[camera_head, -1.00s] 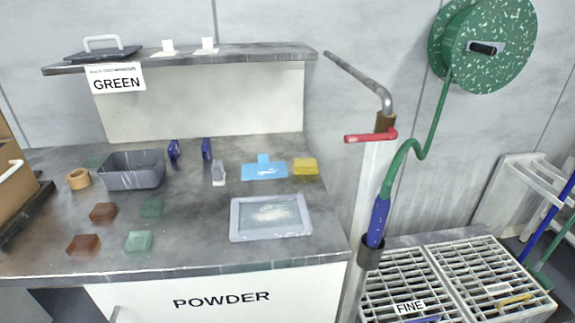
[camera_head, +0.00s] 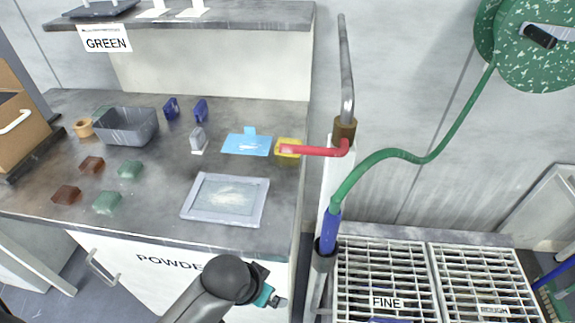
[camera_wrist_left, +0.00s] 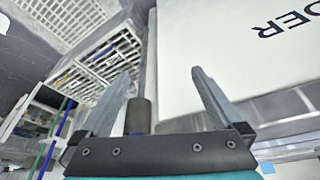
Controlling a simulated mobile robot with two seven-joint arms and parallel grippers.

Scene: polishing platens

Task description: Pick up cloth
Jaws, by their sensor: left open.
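A flat light blue piece (camera_head: 247,145), which looks like the cloth, lies on the grey worktop with a small tab at its back edge. A yellow block (camera_head: 288,148) sits right beside it. My left gripper (camera_wrist_left: 160,75) is open and empty in the left wrist view, with its two fingers spread. In the head view my left arm reaches in from the bottom, and its teal wrist part (camera_head: 265,297) is in front of the counter's white front, lower than the blue piece and well apart from it. My right gripper is not in view.
A framed grey tray (camera_head: 189,202) lies in front of the blue piece. A grey bin (camera_head: 128,126) and several coloured blocks are further left. A pipe post with a red lever (camera_head: 318,151) and green hose (camera_head: 420,155) stands at the counter's right, beside white grates (camera_head: 380,270).

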